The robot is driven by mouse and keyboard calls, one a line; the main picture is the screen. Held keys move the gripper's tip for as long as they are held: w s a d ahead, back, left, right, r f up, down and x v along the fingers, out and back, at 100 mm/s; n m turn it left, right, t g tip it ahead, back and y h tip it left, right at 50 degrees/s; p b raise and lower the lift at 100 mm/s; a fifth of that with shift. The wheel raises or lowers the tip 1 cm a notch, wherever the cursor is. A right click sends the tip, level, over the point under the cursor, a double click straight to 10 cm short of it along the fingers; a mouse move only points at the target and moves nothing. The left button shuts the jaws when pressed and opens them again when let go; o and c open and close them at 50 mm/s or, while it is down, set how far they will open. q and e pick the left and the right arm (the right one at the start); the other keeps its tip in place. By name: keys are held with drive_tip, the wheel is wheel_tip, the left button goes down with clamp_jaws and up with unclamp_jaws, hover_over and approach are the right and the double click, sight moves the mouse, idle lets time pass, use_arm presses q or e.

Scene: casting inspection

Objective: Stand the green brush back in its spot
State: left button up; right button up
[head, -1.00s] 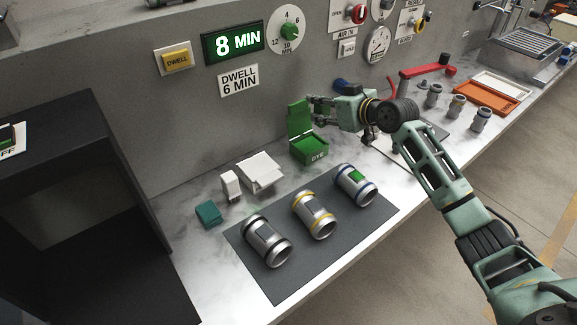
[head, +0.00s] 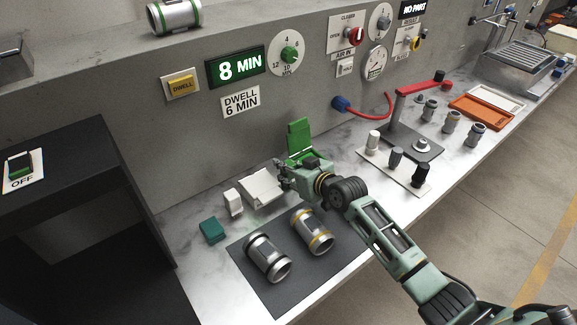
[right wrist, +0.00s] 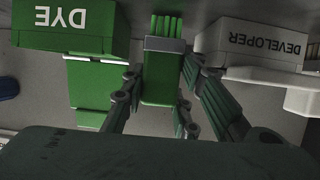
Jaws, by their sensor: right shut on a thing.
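The green brush (right wrist: 160,75) is in my right gripper (right wrist: 152,95) in the right wrist view, with its metal collar and green bristles pointing to the top of the picture. In the head view, my right gripper (head: 284,176) is between the white developer box (head: 262,190) and the green dye box, whose raised lid (head: 299,134) shows behind it. In the right wrist view, the dye box (right wrist: 62,28) is left of the brush and the developer box (right wrist: 250,45) is right of it. The brush cannot be made out in the head view. My left gripper is not in view.
Two metal cylinders, one with dark bands (head: 267,258) and one with yellow bands (head: 312,232), lie on the dark mat (head: 290,288). A white plate (head: 375,161) with several pegs stands to the right of my arm. A teal block (head: 212,230) is at the left.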

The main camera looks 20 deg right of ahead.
drive_tip(key=shift+f, duration=0.2)
drive_tip(key=o, duration=1.2)
drive_tip(key=shift+c, duration=0.2)
drive_tip(key=shift+b, duration=0.3)
